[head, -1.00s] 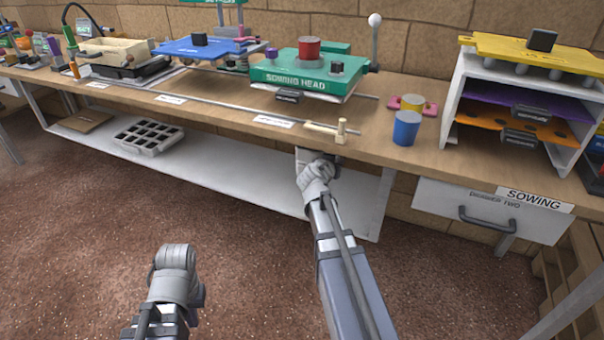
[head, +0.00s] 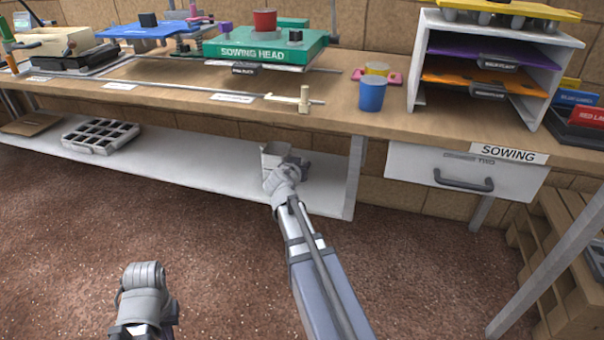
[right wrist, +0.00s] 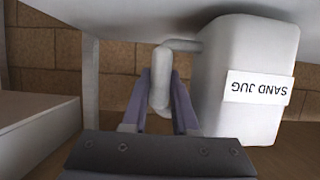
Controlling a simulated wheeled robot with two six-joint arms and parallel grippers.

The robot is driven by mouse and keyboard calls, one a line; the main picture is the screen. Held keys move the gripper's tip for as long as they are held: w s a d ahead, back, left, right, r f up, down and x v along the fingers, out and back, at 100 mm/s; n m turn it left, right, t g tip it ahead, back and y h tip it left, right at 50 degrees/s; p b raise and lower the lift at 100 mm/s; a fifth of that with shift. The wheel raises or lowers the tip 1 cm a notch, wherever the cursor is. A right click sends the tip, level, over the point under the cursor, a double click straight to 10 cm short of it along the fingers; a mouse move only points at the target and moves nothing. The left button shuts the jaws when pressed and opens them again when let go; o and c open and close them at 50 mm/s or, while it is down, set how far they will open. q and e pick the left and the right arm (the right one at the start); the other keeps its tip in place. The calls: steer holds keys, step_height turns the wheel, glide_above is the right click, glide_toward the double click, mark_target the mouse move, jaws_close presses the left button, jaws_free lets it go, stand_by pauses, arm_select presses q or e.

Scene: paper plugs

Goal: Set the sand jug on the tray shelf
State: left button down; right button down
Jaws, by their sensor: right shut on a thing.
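The sand jug (head: 272,158) is a pale grey-white vessel near the right end of the white tray shelf (head: 215,178), the low shelf under the bench. My right gripper (head: 293,164) is at its right side. In the right wrist view, which appears upside down, the fingers (right wrist: 162,80) are shut on the handle of the jug (right wrist: 245,60). Its "SAND JUG" label reads inverted there. The jug's base is close to the shelf surface; I cannot tell whether it touches. Part of my left arm shows at lower left, its fingers hidden.
A grey cell tray (head: 100,137) and a brown board (head: 32,122) lie further left on the shelf. The wooden bench top (head: 330,110) overhangs the jug. A drawer (head: 465,172) hangs right of the shelf's end panel (head: 355,175). The shelf between cell tray and jug is clear.

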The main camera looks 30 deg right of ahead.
arm_select(q)
steer(key=shift+f, duration=0.3)
arm_select(e)
steer(key=shift+f, duration=0.3)
steer(key=shift+f, duration=0.2)
steer(key=c, duration=0.7)
jaws_free()
arm_select(q)
steer(key=shift+f, duration=0.15)
arm_select(e)
steer(key=shift+r, duration=0.15)
steer(key=shift+s+a+r+p, duration=0.15)
steer(key=shift+s+r+p, duration=0.05)
steer(key=shift+r+p, duration=0.1)
arm_select(q)
step_height(320, 180, up, 5)
steer(key=p, duration=0.4)
arm_select(e)
steer(key=v, duration=1.1)
steer(key=shift+s+a, duration=0.15)
steer(key=shift+a, duration=0.05)
